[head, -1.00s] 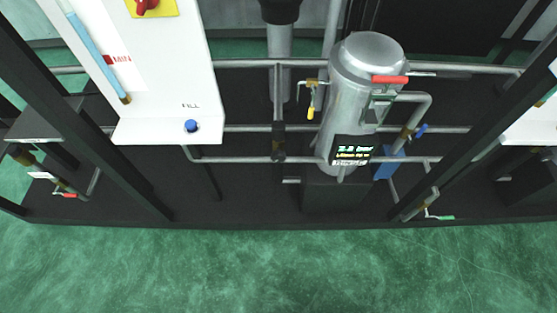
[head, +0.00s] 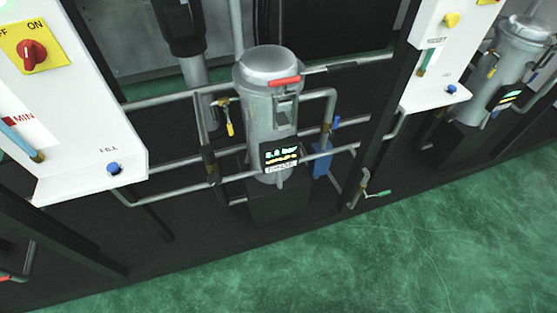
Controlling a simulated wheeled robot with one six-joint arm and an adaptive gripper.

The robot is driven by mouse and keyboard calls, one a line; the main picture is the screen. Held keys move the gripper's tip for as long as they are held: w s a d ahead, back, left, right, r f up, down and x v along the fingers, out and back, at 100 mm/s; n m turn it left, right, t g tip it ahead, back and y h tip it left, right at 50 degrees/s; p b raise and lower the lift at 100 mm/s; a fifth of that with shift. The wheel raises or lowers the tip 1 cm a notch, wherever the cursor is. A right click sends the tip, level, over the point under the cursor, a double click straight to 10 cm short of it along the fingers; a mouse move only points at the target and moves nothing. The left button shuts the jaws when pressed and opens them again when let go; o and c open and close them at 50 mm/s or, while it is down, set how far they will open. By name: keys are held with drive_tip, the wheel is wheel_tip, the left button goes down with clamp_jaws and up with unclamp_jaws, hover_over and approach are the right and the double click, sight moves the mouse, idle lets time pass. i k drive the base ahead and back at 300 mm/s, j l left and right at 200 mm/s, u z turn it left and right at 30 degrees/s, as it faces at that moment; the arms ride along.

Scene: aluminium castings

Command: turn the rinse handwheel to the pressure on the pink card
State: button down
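No handwheel that I can make out and no pink card show in the head view. A silver cylindrical vessel (head: 268,110) with a red lever handle (head: 284,81) stands on a dark block in the middle. A small black display (head: 281,154) on its front shows green text that seems to end in "bar"; the digits are too small to read surely. A pale label sits under the text. My gripper is not in view.
A white panel (head: 90,130) at left carries a red rotary switch (head: 33,51) on yellow and a blue button (head: 114,168). Another white panel (head: 437,75) and a second vessel (head: 520,55) stand at right. Grey pipes cross the dark frame. Green floor (head: 400,260) in front is clear.

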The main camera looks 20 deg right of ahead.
sight(215, 179)
drive_tip(key=l, duration=0.15)
drive_tip(key=i+j, duration=0.2)
drive_tip(key=j, duration=0.2)
drive_tip(key=i+j, duration=0.2)
drive_tip(key=j, duration=0.25)
drive_tip(key=i+j, duration=0.25)
drive_tip(key=j, duration=0.15)
drive_tip(key=k+j+u, duration=0.05)
